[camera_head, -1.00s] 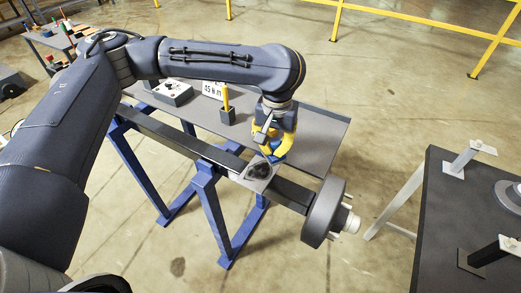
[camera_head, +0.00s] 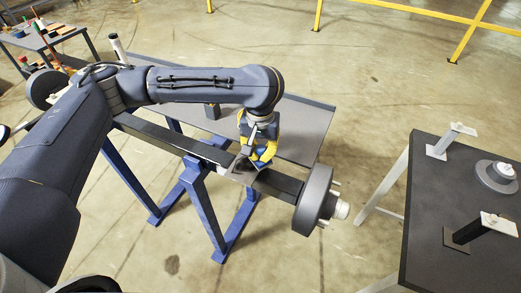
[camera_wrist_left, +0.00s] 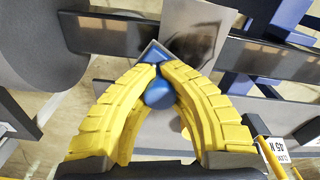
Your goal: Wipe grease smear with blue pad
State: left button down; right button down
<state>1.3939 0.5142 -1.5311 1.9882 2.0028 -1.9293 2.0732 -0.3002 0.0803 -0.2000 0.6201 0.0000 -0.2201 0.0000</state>
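My left gripper (camera_head: 264,155) has yellow fingers, closed around the round knob of a blue pad (camera_wrist_left: 155,54); the knob shows between the fingertips in the left wrist view. The grease smear (camera_wrist_left: 198,42) is a dark blotch on a pale plate (camera_wrist_left: 205,16) that sits on the dark beam. The pad is beside the smear, at its left edge in the wrist view; I cannot tell whether it touches the plate. In the head view the gripper is over the plate and partly hides the smear. My right gripper is not in view.
The beam (camera_head: 150,133) rests on blue stands (camera_head: 204,200) and ends in a dark drum (camera_head: 313,200). A grey table (camera_head: 305,120) lies behind it. A dark bench (camera_head: 440,210) with fixtures stands at the right, with open floor between.

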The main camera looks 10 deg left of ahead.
aim_at(237, 157)
pick_arm(q)
jog(key=shift+f, duration=1.05)
dwell(0.8)
jog(key=shift+w+a, duration=0.2)
jog(key=shift+a, duration=0.5)
jog(key=shift+w+a, duration=0.2)
jog(key=shift+a, duration=0.5)
jog(key=shift+w+a, duration=0.2)
jog(key=shift+a, duration=0.5)
jog(key=shift+w+a+f, duration=0.1)
jog(key=shift+w+a, duration=0.1)
jog(key=shift+a, duration=0.65)
jog(key=shift+w+a+f, duration=0.1)
jog(key=shift+w+a, duration=0.1)
jog(key=shift+a, duration=0.65)
jog(key=shift+s, duration=0.1)
